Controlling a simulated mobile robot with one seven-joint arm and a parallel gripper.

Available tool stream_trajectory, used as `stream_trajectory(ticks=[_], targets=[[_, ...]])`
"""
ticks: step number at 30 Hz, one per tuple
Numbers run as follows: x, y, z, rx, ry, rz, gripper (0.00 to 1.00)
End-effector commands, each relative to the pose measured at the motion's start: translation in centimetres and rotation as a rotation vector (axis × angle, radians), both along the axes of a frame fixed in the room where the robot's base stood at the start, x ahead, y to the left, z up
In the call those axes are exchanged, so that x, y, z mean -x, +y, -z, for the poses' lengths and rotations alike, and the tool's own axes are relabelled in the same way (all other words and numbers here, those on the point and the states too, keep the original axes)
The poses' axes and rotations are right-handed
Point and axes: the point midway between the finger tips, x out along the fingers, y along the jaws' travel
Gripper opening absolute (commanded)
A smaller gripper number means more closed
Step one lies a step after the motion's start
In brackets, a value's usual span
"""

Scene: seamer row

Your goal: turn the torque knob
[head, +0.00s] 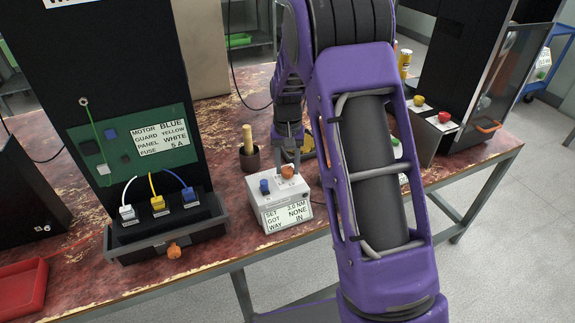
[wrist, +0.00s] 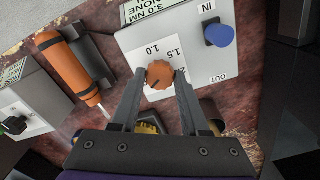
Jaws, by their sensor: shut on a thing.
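The torque knob (head: 287,171) is a small orange knob on top of a white box (head: 264,210). In the wrist view the ribbed torque knob (wrist: 159,75) sits by a scale with 1.0, 1.5 and a partly covered 2. A dark line marks its face. My gripper (head: 288,163) reaches down from above. Its two fingers (wrist: 157,82) are shut on the knob, one on each side. A blue knob (wrist: 219,35) between IN and OUT stands beside it.
An orange-handled tool (wrist: 77,58) lies close to the box. A brown cup (head: 250,158) stands behind the box. At left is a black panel with a green board (head: 112,140) and white, yellow and blue plugs. Another machine with a red button (head: 445,117) stands at right.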

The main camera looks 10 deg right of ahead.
Motion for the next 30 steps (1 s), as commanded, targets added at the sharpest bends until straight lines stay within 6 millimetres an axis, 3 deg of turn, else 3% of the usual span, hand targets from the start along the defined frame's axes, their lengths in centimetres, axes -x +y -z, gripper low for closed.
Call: stream_trajectory(ticks=[11, 30], targets=[[-0.02, -0.05, -0.13, -0.001, 0.000, -0.175, 0.00], [-0.03, -0.06, -0.19, -0.001, -0.001, -0.775, 0.00]])
